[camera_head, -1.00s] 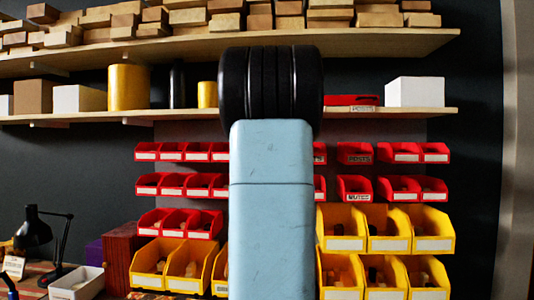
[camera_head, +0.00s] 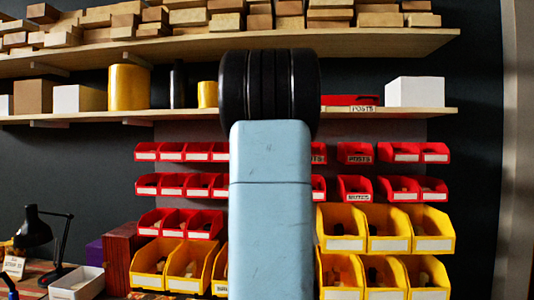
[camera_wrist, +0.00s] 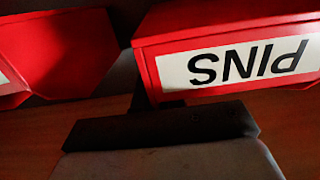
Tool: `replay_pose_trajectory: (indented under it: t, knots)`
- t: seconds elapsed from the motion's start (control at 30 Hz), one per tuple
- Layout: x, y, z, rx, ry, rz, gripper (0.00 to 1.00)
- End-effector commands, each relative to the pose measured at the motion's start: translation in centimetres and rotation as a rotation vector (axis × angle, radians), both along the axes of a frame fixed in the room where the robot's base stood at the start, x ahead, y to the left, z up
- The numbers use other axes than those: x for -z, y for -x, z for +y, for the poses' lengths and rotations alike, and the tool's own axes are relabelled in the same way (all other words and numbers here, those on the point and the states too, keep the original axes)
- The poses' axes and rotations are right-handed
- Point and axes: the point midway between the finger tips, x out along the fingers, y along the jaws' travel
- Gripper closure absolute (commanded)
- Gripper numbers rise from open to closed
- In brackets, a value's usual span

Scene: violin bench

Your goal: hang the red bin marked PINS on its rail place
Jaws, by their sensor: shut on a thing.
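The red bin marked PINS (camera_wrist: 225,62) fills the upper right of the wrist view, its white label upside down in the picture. My gripper (camera_wrist: 146,106) is shut on this bin, with a dark finger at its lower left edge; the exact grip is partly out of view. In the head view my own blue arm link and black joint hide the gripper and the PINS bin. The rail place for it cannot be made out there; part of the red bin rows is behind my arm.
Red bins (camera_head: 404,153) hang in rows under the lower shelf (camera_head: 440,111), with yellow bins (camera_head: 343,243) below. Another red bin (camera_wrist: 60,50) is close to the left of PINS in the wrist view. A white box (camera_head: 415,91) stands on the shelf. A lamp (camera_head: 33,230) stands lower left.

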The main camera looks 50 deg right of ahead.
Motion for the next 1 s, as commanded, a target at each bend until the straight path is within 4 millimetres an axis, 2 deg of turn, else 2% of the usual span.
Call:
replay_pose_trajectory:
  t: [1.0]
  knots:
    - [1.2,0.0,0.0,0.0,0.0,0.0,1.0]
